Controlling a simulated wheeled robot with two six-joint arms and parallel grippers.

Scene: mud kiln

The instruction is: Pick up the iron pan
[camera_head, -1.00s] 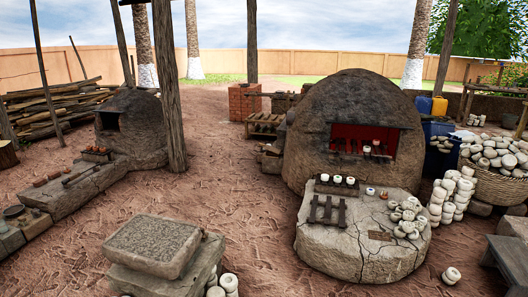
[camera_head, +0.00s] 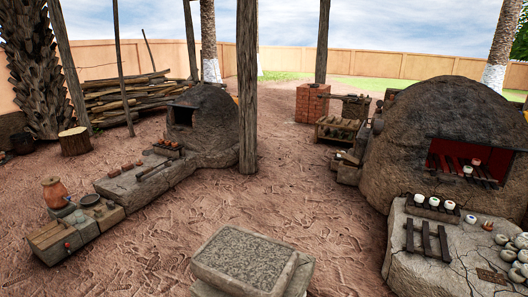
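A small dark, round, flat thing (camera_head: 90,200) lies on the low stone blocks at the left, beside an orange clay jug (camera_head: 54,190). It may be the iron pan, but it is too small to tell for sure. Neither of my grippers shows in the head view.
A low stone bench (camera_head: 130,184) leads to a small mud oven (camera_head: 203,125). A wooden post (camera_head: 247,90) stands mid-view. A stone slab (camera_head: 245,255) is in front. The large kiln (camera_head: 430,140) is at right. Bare ground lies between the slab and the bench.

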